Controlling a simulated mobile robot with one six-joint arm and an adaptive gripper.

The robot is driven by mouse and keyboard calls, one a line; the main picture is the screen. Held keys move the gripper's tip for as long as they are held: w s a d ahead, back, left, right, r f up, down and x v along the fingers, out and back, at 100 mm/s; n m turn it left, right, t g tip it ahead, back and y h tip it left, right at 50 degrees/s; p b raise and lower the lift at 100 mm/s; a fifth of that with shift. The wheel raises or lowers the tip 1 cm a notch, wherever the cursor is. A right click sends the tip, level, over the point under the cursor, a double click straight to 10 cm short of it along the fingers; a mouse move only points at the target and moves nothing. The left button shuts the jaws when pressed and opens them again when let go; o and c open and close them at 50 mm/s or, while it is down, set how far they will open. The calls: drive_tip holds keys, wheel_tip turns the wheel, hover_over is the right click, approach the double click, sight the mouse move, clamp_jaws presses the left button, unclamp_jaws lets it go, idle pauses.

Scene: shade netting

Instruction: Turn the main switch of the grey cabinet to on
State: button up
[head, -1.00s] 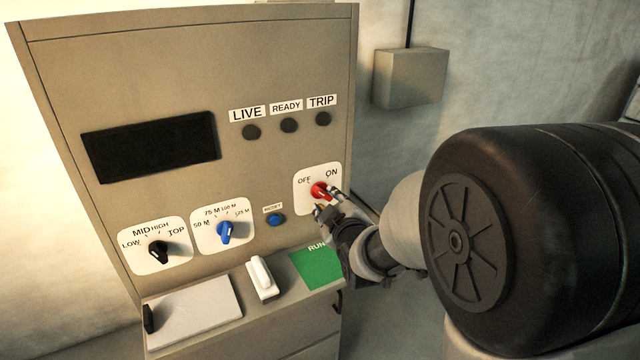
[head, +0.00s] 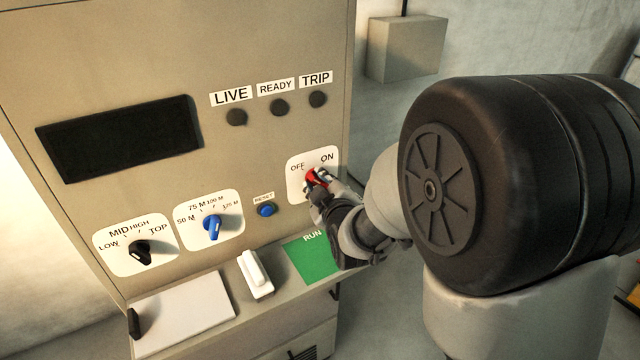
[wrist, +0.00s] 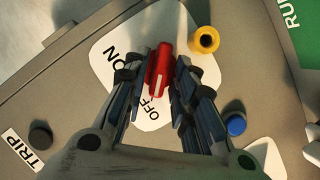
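The main switch is a red knob (head: 312,177) on a white plate marked OFF and ON, on the front of the grey cabinet (head: 240,60). In the wrist view the red knob (wrist: 159,71) lies between my two fingers, its pale line towards OFF. My gripper (head: 316,182) is at the knob, with a fingertip close against each side; it also shows in the wrist view (wrist: 164,66). The fingers look shut on the knob. In the head view they hide part of it.
A yellow round part (wrist: 205,39) stands close beside the switch plate. A blue RESET button (head: 266,210), a blue selector (head: 212,227) and a black selector (head: 140,252) are to the left. A ledge with a white handle (head: 255,272) and green RUN plate (head: 312,257) juts out below.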

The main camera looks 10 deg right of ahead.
clamp_jaws()
drive_tip(key=shift+r+m, duration=0.1)
drive_tip(key=shift+m, duration=0.2)
drive_tip(key=m, duration=0.1)
drive_tip(key=y+p, duration=0.1)
drive_tip(key=m+g+p, duration=0.1)
drive_tip(key=shift+w+d+r+m+y, duration=0.1)
drive_tip(key=shift+d+r+m+y, duration=0.15)
drive_tip(key=shift+d+m+y, duration=0.05)
drive_tip(key=shift+w+d+f+m+g+y+p, duration=0.2)
drive_tip(key=shift+m+y+p, duration=0.8)
drive_tip(key=shift+m+p, duration=0.95)
drive_tip(key=shift+s+d+r+m+g+y+p, duration=0.25)
drive_tip(key=shift+m+y+p, duration=0.8)
drive_tip(key=shift+p, duration=1.7)
drive_tip(key=shift+w+d+f+m+g+y+p, duration=0.1)
drive_tip(key=shift+w+f+m+g+y+p, duration=0.2)
drive_tip(key=shift+m+y+p, duration=1.2)
drive_tip(key=shift+h+p, duration=0.35)
drive_tip(key=shift+p, duration=0.55)
